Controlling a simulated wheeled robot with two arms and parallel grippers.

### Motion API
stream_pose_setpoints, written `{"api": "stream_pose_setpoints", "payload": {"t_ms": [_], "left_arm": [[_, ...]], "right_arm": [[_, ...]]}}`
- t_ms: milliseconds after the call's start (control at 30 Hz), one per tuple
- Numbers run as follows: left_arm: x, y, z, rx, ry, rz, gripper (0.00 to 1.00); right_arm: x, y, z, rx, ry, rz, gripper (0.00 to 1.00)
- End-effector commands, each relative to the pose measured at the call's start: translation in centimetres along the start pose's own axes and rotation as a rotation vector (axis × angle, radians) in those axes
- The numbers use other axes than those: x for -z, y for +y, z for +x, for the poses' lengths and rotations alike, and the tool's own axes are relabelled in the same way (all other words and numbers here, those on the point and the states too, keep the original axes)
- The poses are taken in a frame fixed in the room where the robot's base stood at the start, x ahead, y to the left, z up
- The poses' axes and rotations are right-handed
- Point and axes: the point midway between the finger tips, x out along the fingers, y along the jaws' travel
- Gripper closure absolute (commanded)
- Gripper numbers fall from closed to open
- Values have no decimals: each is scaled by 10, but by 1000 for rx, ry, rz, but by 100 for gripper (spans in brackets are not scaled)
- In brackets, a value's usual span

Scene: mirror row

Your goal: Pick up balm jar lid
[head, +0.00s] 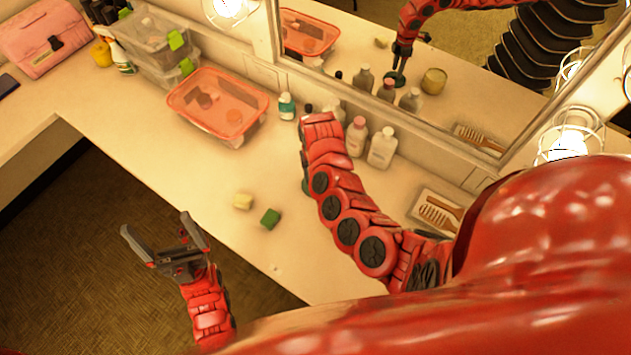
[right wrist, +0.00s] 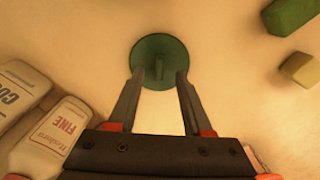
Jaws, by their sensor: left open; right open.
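The balm jar lid (right wrist: 160,50) is a dark green disc with a small knob, lying on the pale counter in the right wrist view. My right gripper (right wrist: 159,74) is open above it, its two fingertips on either side of the knob with gaps between. In the head view my right arm hides most of this gripper and the lid; the mirror reflects them. My left gripper (head: 157,227) is open and empty, over the floor off the counter's front edge.
A green block (head: 270,218) and a cream block (head: 243,201) lie left of the right arm. White bottles (head: 382,147) stand beyond it by the mirror (head: 470,85). An orange-lidded box (head: 218,103) sits further left. A tray with a brush (head: 437,211) lies right.

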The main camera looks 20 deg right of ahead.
Motion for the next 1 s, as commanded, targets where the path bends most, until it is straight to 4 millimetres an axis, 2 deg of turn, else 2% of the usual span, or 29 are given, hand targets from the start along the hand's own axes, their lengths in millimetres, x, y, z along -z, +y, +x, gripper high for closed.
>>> {"api": "stream_pose_setpoints", "payload": {"t_ms": [33,300,567,667,867,1000], "left_arm": [[1,0,6,0,0,0,2],[1,0,6,0,0,0,2],[1,0,6,0,0,0,2],[1,0,6,0,0,0,2],[1,0,6,0,0,0,2],[1,0,6,0,0,0,2]], "right_arm": [[-1,2,2,0,-3,0,50],[0,1,23,0,1,-2,50],[0,0,25,1,2,0,50],[0,0,25,1,2,0,64],[0,1,25,0,2,0,100],[0,1,24,0,1,0,100]]}}
